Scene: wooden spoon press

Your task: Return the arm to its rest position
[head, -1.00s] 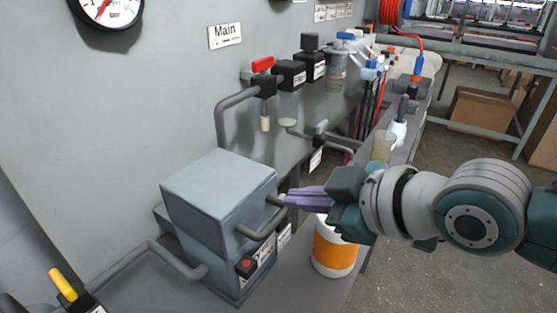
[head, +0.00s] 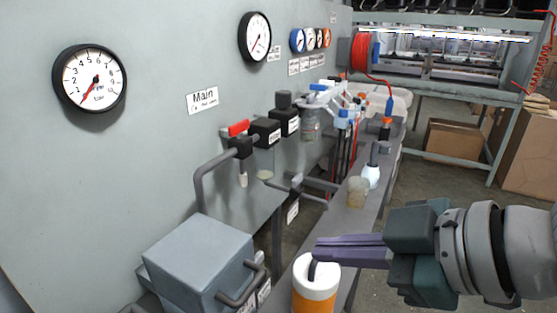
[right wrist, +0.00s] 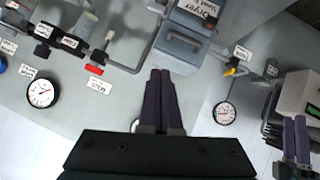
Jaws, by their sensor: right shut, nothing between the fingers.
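My right gripper (head: 318,254) is shut and empty. In the right wrist view the same shut fingers (right wrist: 160,95) point up the picture, toward a grey box marked as a dryer. Another purple pair of fingers, my left gripper (right wrist: 296,138), shows at the lower right edge of that view. Its opening is unclear. It does not show in the head view.
The grey box with handles (head: 200,262) stands by the wall at lower left. The orange-and-white container (head: 315,292) is below my right fingers. Gauges (head: 91,78), the red-handled valve (head: 239,130) and pipes line the wall.

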